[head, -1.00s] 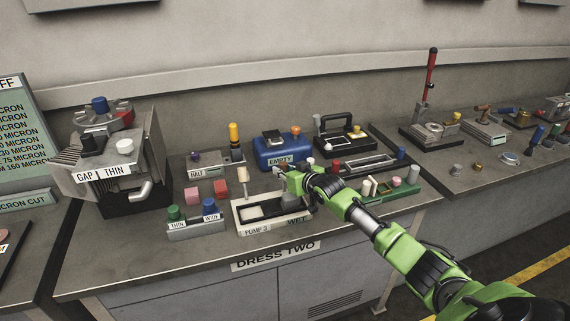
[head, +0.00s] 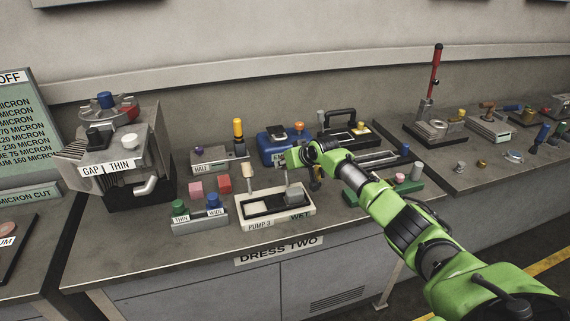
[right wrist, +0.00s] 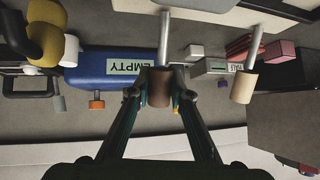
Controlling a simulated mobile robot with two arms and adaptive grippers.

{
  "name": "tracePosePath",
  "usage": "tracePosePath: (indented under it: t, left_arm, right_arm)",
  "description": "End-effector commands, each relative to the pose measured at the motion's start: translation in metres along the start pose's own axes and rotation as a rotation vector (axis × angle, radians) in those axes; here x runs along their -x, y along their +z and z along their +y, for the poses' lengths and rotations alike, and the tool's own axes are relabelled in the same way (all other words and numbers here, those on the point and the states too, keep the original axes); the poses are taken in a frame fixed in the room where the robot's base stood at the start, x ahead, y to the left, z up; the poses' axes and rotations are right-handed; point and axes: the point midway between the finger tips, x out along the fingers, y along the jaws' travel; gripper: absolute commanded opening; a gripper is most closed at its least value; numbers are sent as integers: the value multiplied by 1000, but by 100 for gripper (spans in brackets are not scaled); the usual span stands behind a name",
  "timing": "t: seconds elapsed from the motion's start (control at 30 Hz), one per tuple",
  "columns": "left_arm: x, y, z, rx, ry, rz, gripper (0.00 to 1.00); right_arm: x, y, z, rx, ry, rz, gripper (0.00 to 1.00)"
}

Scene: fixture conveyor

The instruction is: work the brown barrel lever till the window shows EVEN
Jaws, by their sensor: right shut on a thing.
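The brown barrel (right wrist: 159,86) is the grip of a metal lever, seen in the right wrist view with its rod. My right gripper (right wrist: 160,94) is shut on it, one finger on each side. In the head view my right gripper (head: 291,160) is above the right part of the cream PUMP 3 tray unit (head: 247,223), hiding the barrel; the rod (head: 288,194) shows below. The window (head: 299,216) at the tray's front right reads WET. A cream barrel lever (head: 248,172) stands to the left, also in the right wrist view (right wrist: 243,87). My left gripper is not in view.
The blue box (head: 272,150) labelled EMPTY is behind my gripper. A unit with green and blue knobs (head: 199,219) is left of the tray, with pink and red blocks (head: 224,184) behind. A green unit (head: 411,190) is to the right. The bench front is clear.

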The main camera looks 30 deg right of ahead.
Motion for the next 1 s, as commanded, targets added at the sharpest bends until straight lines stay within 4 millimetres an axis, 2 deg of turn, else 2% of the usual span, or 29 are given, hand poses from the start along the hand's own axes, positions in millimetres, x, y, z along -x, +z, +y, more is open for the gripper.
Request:
tracePosePath:
  t: [0.1, 0.13, 0.2, 0.67, 0.87, 1.0]
  left_arm:
    - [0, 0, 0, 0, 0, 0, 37]
    - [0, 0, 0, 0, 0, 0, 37]
    - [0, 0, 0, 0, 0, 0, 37]
    - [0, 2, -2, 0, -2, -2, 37]
    - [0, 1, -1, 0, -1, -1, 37]
    - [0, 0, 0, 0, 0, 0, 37]
  right_arm:
    - [0, 0, 0, -1, 1, 0, 0]
    - [0, 0, 0, -1, 1, 0, 22]
    - [0, 0, 0, -1, 1, 0, 37]
    - [5, 1, 1, 1, 1, 0, 37]
    - [27, 0, 1, 4, 1, 2, 37]
    - [50, 0, 2, 3, 1, 1, 37]
